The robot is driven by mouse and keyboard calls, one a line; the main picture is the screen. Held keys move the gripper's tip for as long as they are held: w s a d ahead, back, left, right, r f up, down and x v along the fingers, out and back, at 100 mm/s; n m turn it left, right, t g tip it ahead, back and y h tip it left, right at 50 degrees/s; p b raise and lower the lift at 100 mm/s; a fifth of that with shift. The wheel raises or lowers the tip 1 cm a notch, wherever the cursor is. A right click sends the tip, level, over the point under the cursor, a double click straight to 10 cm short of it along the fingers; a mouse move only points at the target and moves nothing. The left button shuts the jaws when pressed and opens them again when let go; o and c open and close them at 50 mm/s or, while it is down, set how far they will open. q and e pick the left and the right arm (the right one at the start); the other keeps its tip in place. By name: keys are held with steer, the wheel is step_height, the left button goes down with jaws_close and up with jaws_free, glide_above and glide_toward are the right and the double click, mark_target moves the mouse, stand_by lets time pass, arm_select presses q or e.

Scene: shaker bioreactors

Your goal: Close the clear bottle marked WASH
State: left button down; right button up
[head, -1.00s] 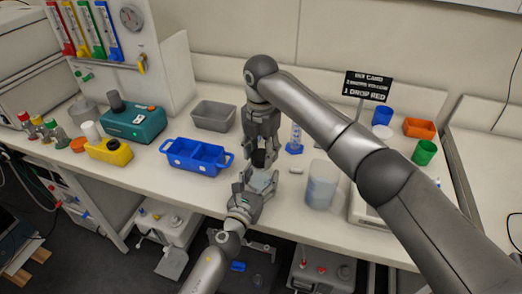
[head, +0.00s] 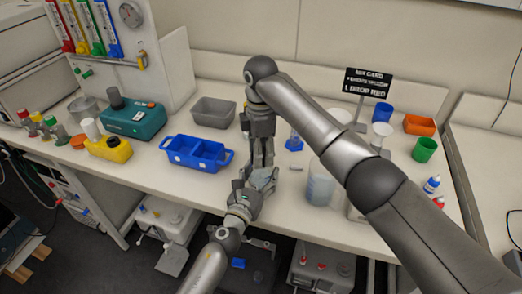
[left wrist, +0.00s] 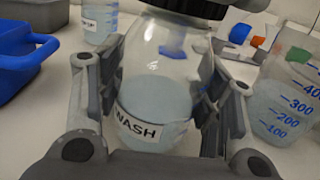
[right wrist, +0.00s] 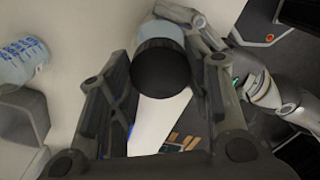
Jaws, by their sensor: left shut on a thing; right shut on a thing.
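The clear WASH bottle (left wrist: 155,95) holds pale blue liquid and stands upright between the fingers of my left gripper (left wrist: 160,80) in the left wrist view, its label facing the camera. My left gripper is shut on it; in the head view this gripper (head: 260,180) hides most of the bottle. A dark cap (right wrist: 162,68) is between the fingers of my right gripper (right wrist: 160,75), which is shut on it. The cap is over the bottle's mouth; it also shows at the top of the left wrist view (left wrist: 190,7). I cannot tell whether the threads engage.
A graduated beaker (left wrist: 288,105) stands close to the right of the bottle. A blue tray (head: 228,158) is to the left in the head view, with a grey bin (head: 213,112) behind it. The bench's front strip is mostly clear.

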steer(key=m, duration=0.9)
steer(key=shift+m, duration=0.3)
steer(key=m, duration=1.1)
steer(key=shift+a+m, duration=0.1)
steer(key=shift+m, duration=0.2)
steer(key=m, duration=1.3)
